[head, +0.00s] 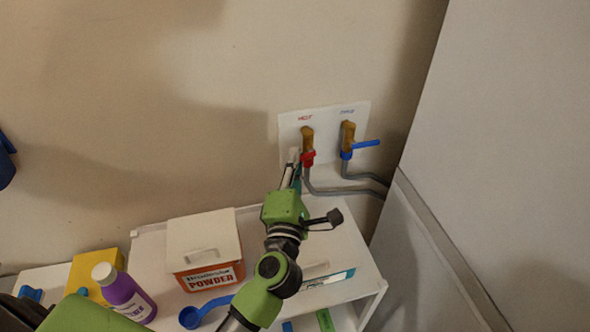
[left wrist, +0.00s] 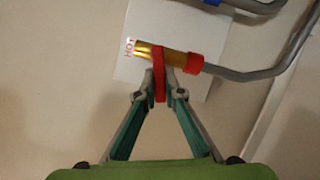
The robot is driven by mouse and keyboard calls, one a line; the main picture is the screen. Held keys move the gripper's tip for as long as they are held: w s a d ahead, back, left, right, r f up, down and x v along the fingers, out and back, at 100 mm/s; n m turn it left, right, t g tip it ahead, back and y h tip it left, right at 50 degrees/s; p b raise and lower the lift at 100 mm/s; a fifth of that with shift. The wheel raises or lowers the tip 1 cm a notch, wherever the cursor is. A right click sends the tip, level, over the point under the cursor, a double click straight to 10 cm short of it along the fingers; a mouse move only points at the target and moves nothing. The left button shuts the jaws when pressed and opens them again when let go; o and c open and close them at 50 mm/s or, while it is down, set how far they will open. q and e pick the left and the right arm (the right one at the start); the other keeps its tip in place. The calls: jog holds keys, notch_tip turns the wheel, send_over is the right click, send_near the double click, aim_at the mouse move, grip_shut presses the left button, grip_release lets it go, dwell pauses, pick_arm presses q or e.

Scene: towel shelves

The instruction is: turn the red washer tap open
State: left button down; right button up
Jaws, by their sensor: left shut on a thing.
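The red tap handle (head: 308,157) sits on the brass hot valve (head: 307,138) on a white wall plate marked in red. In the left wrist view the red handle (left wrist: 158,76) stands out across the brass valve (left wrist: 150,50), pointing toward me. My left gripper (left wrist: 160,92) is shut on the red handle, one fingertip on each side. In the head view my left gripper (head: 294,158) reaches up to the hot valve from below left, and its fingertips are small there. My right gripper is not in view.
Beside it, the cold valve (head: 347,136) has a blue handle (head: 366,144) pointing right. Grey hoses (head: 345,190) run right. Below, a white shelf (head: 357,285) holds a powder box (head: 208,262), a purple bottle (head: 127,295) and a blue scoop (head: 205,308). A large grey panel (head: 510,130) bounds the right.

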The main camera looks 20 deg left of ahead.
pick_arm(q)
jog(key=shift+d+f+n+b, duration=0.1)
jog(key=shift+f+n+b, duration=0.45)
jog(key=shift+n+b, duration=0.3)
jog(key=shift+w+r, duration=0.1)
jog(key=shift+n, duration=0.25)
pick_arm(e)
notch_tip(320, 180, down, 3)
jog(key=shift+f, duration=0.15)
pick_arm(q)
jog(key=shift+r, duration=0.1)
jog(key=c, duration=2.1)
grip_release()
jog(key=shift+t, duration=0.3)
jog(key=shift+c, duration=0.2)
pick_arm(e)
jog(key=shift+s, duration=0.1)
